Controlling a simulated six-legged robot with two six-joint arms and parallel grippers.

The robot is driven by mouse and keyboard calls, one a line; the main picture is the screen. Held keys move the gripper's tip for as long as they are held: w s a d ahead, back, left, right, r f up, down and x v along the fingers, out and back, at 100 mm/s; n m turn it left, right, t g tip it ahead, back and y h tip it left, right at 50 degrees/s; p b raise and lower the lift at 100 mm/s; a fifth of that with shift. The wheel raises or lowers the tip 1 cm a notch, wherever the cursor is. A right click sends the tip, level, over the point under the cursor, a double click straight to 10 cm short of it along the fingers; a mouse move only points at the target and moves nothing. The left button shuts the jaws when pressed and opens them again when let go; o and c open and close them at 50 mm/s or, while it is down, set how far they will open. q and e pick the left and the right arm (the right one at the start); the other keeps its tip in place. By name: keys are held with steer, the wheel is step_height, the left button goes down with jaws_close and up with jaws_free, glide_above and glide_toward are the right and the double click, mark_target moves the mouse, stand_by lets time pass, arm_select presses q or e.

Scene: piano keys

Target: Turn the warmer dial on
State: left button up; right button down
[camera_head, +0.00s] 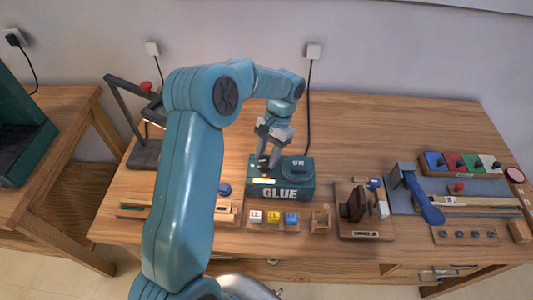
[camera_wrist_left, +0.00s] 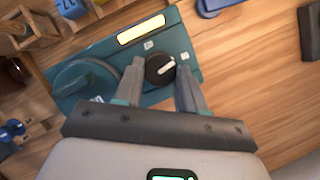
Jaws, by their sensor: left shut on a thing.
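The glue warmer is a dark teal box marked GLUE (camera_head: 285,193) near the middle of the bench, with a round lid (camera_wrist_left: 87,85) on top. Its dial (camera_wrist_left: 160,68) is a black round knob with a white pointer. In the left wrist view the pointer is turned toward the small label (camera_wrist_left: 185,55) on the right; the label is too small to read. A lit yellow window (camera_wrist_left: 141,28) is beside the dial. My left gripper (camera_head: 264,163) is over the box's left part, its fingers (camera_wrist_left: 158,72) shut on the dial from both sides. My right gripper is out of view.
Small numbered blocks (camera_head: 273,217) stand just in front of the warmer. A wooden fixture (camera_head: 354,208) and a blue-handled tool (camera_head: 424,198) are to the right. A black lamp-like stand (camera_head: 144,153) is at left. A cord (camera_head: 309,105) runs down the wall behind.

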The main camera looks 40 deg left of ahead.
arm_select(q)
steer(key=shift+d+m+y, duration=0.1)
steer(key=shift+m+y, duration=0.3)
steer(key=shift+m, duration=0.7)
steer(key=o, duration=1.1)
steer(key=shift+c, duration=0.2)
steer(key=v, duration=1.6)
steer(key=shift+r+p, duration=0.25)
steer(key=shift+p, duration=0.15)
steer(key=shift+s, duration=0.1)
